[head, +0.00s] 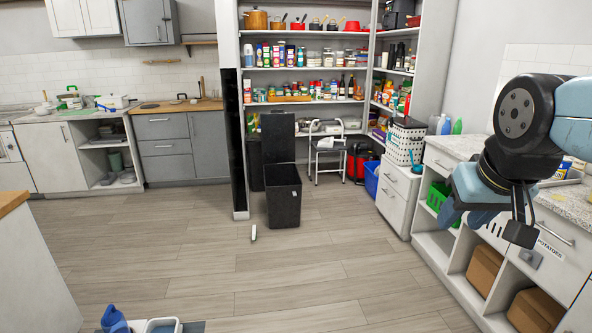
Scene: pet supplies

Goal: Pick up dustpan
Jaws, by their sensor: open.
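I cannot pick out a dustpan for certain in the head view. My gripper (521,218) is at the right, dark, pointing down in front of the white counter units. It appears empty, and its fingers show only partly. It is far from both items.
A black open bin (283,205) stands before the stocked pantry shelves. A grey step stool (327,150) and a blue tub (371,180) are nearby. White counter units (437,240) with cardboard boxes (484,270) line the right. The middle floor is clear.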

